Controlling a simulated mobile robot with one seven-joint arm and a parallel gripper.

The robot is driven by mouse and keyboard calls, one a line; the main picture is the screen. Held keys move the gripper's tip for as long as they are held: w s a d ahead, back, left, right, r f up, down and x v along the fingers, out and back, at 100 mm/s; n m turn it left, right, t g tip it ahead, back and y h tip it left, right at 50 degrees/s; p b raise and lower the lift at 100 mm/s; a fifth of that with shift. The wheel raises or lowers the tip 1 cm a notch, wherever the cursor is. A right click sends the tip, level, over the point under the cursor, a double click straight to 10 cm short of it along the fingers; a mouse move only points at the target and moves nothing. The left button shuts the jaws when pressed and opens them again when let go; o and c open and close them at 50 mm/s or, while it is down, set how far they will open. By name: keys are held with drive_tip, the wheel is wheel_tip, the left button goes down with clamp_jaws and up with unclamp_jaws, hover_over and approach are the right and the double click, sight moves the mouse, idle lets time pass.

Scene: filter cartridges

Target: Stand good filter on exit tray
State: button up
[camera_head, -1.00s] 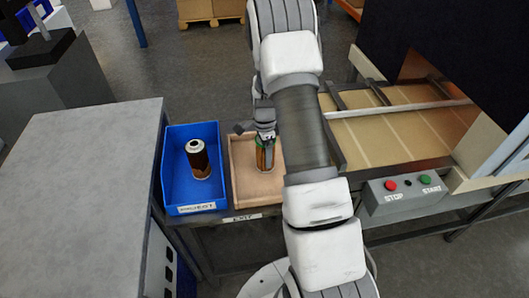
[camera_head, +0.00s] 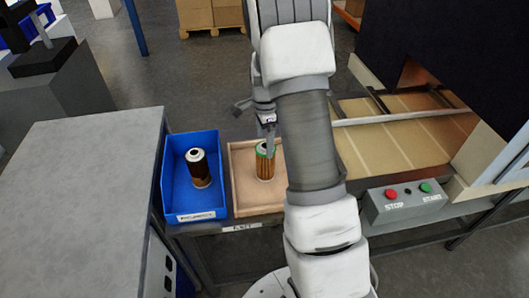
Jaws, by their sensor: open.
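A filter with a green top and an orange-brown pleated body (camera_head: 264,164) stands upright in the wooden exit tray (camera_head: 241,199). My gripper (camera_head: 268,148) is open, just above and at the right side of this filter. One finger shows in front of the filter's top edge; the rest of the gripper is partly hidden by my arm. A second filter, dark brown with a grey top (camera_head: 198,170), stands in the blue reject bin (camera_head: 178,150) left of the tray.
A grey table (camera_head: 75,190) stands at the left. A conveyor (camera_head: 400,140) runs right of my arm under a dark machine housing. A control box with red STOP and green START buttons (camera_head: 405,207) sits at the front right.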

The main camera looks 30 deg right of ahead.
wheel_tip(320, 180, up, 2)
drive_tip(key=shift+r, duration=0.1)
drive_tip(key=s+a+r+n+t, duration=0.1)
drive_tip(key=s+a+r+n, duration=0.3)
drive_tip(key=r, duration=0.3)
drive_tip(key=s+a+r+n+t, duration=0.1)
drive_tip(key=s+a+r+n, duration=0.2)
drive_tip(key=r, duration=0.5)
drive_tip(key=s+a+r+n+t, duration=0.1)
drive_tip(key=s+a+r+n, duration=0.2)
drive_tip(key=s+n, duration=0.3)
drive_tip(key=s+a+r+n+t, duration=0.2)
drive_tip(key=s+n, duration=0.4)
drive_tip(key=s, duration=0.6)
drive_tip(key=shift+a+r+t, duration=0.3)
drive_tip(key=shift+a+r, duration=0.6)
drive_tip(key=shift+a, duration=0.1)
drive_tip(key=shift+c, duration=0.2)
